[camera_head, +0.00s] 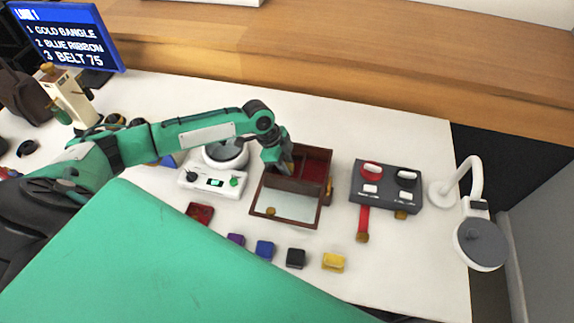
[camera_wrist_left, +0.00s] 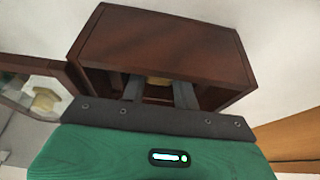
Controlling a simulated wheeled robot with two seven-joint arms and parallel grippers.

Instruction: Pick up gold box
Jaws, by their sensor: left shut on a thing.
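My left gripper (camera_head: 284,164) reaches down into the left part of an open dark wooden case (camera_head: 313,152) with a red lining. In the left wrist view the two fingers (camera_wrist_left: 160,92) are shut on a small gold box (camera_wrist_left: 159,81), mostly hidden by the fingers and the case wall (camera_wrist_left: 165,45). A bit of gold also shows beside the gripper in the head view. My right gripper is not in view.
The case's mirrored lid (camera_head: 287,206) lies open toward the front. A white scale (camera_head: 212,180) stands left, a dark grey unit (camera_head: 385,184) right. Small red, purple, blue, black and yellow boxes (camera_head: 333,262) line the front. A white lamp (camera_head: 480,243) stands far right.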

